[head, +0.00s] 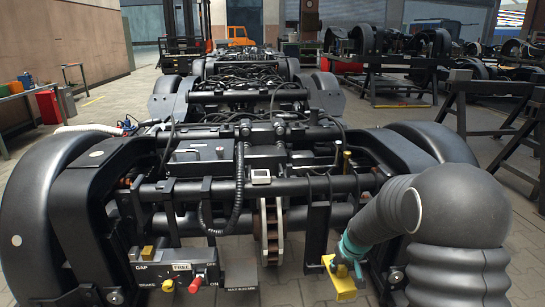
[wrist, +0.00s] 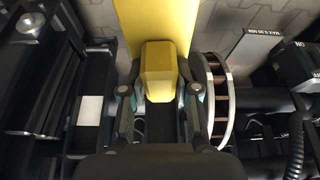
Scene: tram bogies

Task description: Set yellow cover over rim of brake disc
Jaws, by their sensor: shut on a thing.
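The yellow cover (head: 345,287) hangs below my gripper (head: 350,256) at the front of the bogie, right of the brake disc. In the wrist view, my gripper (wrist: 158,92) is shut on the cover's block-shaped yellow grip, and the cover's broad plate (wrist: 153,18) extends beyond it. The brake disc (head: 270,232) stands upright near the middle of the bogie, with a pale rim and brown vents. It also shows in the wrist view (wrist: 221,105), just right of the fingers. The cover is apart from the disc in the head view. The cover's underside is hidden.
A control box (head: 175,268) with red and yellow knobs is at front left. A coiled black cable (head: 238,190) hangs left of the disc. Black bars and pipes surround the disc; dark wheel covers flank the bogie.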

